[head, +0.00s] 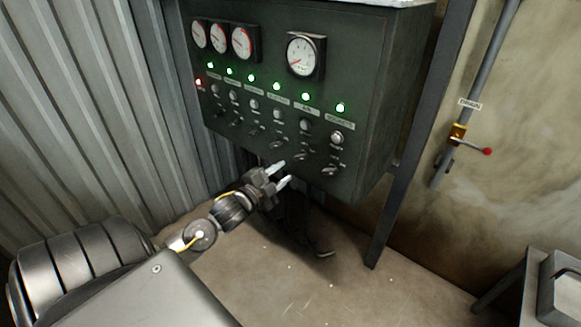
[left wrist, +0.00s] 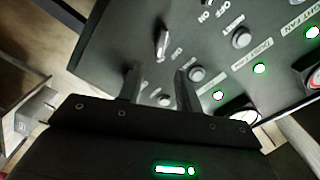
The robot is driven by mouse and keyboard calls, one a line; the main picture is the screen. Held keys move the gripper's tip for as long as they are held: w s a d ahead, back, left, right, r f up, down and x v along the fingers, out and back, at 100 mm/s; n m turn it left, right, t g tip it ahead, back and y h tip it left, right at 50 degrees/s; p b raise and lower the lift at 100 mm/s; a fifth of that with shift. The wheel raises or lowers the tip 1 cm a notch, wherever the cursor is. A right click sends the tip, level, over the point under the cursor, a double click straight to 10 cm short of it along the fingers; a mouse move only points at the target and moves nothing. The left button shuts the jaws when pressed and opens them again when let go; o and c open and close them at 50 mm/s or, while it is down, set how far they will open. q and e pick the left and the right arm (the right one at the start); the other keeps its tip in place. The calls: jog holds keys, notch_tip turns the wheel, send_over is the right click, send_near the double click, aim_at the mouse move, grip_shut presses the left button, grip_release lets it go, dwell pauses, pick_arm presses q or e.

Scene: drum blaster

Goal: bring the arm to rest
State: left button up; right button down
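My left gripper (head: 281,175) is in front of the lower edge of a dark green control panel (head: 353,120). Its two fingers are apart with nothing between them. In the left wrist view the fingers (left wrist: 160,85) also stand apart, pointing at the panel face (left wrist: 120,35). A toggle switch (left wrist: 162,42) and a round button (left wrist: 197,74) show just past the fingertips. I cannot tell whether the fingers touch the panel. My right gripper is in neither view.
The panel has gauges (head: 301,55), several lit green lamps (head: 276,87) and one red lamp (head: 198,82). A dark post (head: 405,180) stands right of it. A wall pipe carries a red-knobbed valve (head: 487,151). A metal box (head: 560,290) is lower right. Bare floor lies below.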

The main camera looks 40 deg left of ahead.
pick_arm(q)
jog(key=shift+s, duration=0.85)
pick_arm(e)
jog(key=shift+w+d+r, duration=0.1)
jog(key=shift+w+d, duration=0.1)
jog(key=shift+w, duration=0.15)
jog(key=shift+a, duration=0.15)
